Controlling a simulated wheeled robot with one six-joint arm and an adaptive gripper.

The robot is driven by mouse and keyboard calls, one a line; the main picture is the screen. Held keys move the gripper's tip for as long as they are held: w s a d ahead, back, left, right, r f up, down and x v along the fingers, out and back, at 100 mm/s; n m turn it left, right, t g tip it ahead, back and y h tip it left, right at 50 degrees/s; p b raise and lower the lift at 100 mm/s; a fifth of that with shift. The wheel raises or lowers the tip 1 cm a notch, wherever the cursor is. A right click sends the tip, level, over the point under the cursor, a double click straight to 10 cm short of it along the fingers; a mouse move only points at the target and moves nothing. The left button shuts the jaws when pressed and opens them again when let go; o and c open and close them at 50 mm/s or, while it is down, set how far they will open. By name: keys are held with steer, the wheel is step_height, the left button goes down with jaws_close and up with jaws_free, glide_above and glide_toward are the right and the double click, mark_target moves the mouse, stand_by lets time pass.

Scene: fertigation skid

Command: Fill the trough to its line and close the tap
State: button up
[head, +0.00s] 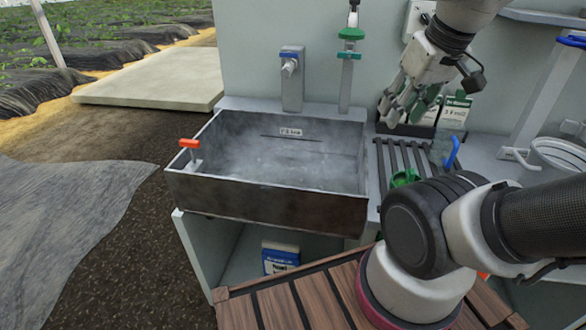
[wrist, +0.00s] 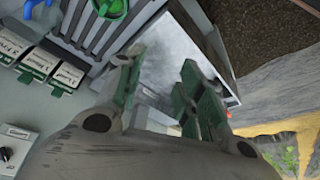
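The trough (head: 230,187) is a grey metal basin with a small label (head: 290,132) and a dark line on its inner back wall. It also shows in the wrist view (wrist: 172,45), beyond my fingers. Its inside looks hazy grey; I cannot tell the water level. A grey tap (head: 291,78) stands behind its back rim; no stream shows from it, and its handle setting is unclear. A second, green-topped fixture (head: 350,35) stands right of it. My gripper (head: 405,108) is open and empty, right of the trough above the slatted rack, its fingers apart in the wrist view (wrist: 160,88).
An orange-handled piece (head: 189,144) sits on the trough's left rim. Right of the trough are a slatted rack (head: 392,158), a green cup-like item (head: 404,178), a blue-handled item (head: 452,150) and labelled packets (head: 454,112). A blue-and-white box (head: 281,258) stands below.

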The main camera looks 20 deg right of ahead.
steer(key=shift+d, duration=0.1)
steer(key=shift+c, duration=0.5)
steer(key=w+a+r+m+g, duration=0.1)
steer(key=w+r+m, duration=0.6)
steer(key=w, duration=0.7)
steer(key=w+a+r+m+g, duration=0.1)
steer(key=w+r+m, duration=0.4)
steer(key=w+r, duration=0.65)
steer(key=m+g, duration=0.2)
steer(key=m, duration=1)
glide_above(289, 57)
steer(key=f, duration=1.1)
steer(key=shift+w+d, duration=0.15)
steer(key=shift+w, duration=0.1)
steer(key=shift+w+f, duration=0.15)
steer(key=shift+f, duration=0.25)
step_height(289, 57, down, 7)
steer(key=shift+f, duration=0.2)
